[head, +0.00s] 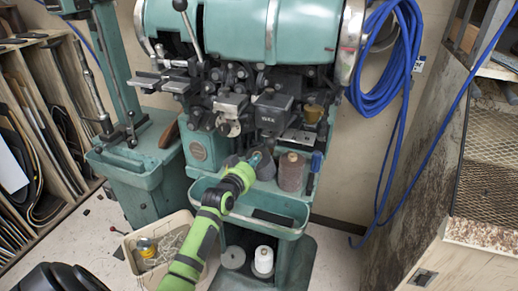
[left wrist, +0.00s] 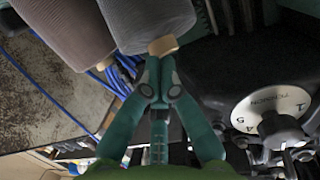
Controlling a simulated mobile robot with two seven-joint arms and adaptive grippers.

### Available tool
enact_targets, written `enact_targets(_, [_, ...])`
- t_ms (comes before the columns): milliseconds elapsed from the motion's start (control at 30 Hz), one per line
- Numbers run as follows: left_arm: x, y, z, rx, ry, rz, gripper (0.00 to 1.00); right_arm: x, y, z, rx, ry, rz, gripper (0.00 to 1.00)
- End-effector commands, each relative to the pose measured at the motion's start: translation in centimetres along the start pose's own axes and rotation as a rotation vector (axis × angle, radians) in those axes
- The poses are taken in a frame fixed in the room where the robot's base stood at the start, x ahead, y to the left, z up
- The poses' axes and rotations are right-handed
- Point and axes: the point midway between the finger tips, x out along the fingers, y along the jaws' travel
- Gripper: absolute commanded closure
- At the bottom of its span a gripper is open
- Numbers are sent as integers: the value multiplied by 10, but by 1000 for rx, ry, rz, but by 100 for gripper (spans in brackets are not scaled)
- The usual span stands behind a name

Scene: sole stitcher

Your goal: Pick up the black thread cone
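The black thread cone (head: 265,165) looks dark grey in the head view and stands upright in the front tray of the green machine. My left gripper (head: 254,159) reaches it from the front left, near its top. In the left wrist view the cone (left wrist: 150,18) appears upside down at the top, with a tan core end. The fingertips of my left gripper (left wrist: 160,68) are nearly together at that tan end and look closed on it. The cone does not look lifted. My right gripper is not in view.
A brown cone (head: 291,172) stands close to the right of the black one; it also shows in the left wrist view (left wrist: 66,28). The green tray (head: 285,232) has a raised rim. A white cone (head: 263,262) stands below. A bin (head: 180,225) is at left.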

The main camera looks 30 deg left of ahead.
Motion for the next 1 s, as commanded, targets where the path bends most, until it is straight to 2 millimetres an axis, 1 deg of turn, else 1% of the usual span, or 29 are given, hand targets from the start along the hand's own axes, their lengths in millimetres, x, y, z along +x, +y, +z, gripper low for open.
enact_targets(33, [-3, 0, 2, 2, -8, 0, 100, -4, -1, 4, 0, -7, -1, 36])
enact_targets(100, [-4, 0, 2, 1, -3, 0, 100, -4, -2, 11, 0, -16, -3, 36])
enact_targets(200, [-3, 0, 2, 0, -1, 0, 100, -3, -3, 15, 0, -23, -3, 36])
enact_targets(267, [-3, 0, 2, 0, -1, 0, 100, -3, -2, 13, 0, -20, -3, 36])
enact_targets(400, [-3, 0, 2, 0, -2, 0, 100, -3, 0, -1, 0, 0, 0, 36])
enact_targets(500, [-4, 0, -6, 0, -1, 0, 100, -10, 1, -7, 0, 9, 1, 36])
enact_targets(600, [-6, -1, -16, 1, 1, -1, 100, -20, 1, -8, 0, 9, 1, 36])
enact_targets(733, [-5, 0, -15, 1, 2, 0, 100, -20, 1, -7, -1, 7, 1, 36])
enact_targets(833, [-2, 2, -16, 1, -7, 1, 100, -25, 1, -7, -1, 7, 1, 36])
enact_targets(967, [-21, 2, -9, -1, -4, 1, 100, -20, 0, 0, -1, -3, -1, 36])
enact_targets(1000, [-29, 2, -8, 0, -4, 1, 100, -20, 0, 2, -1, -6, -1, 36])
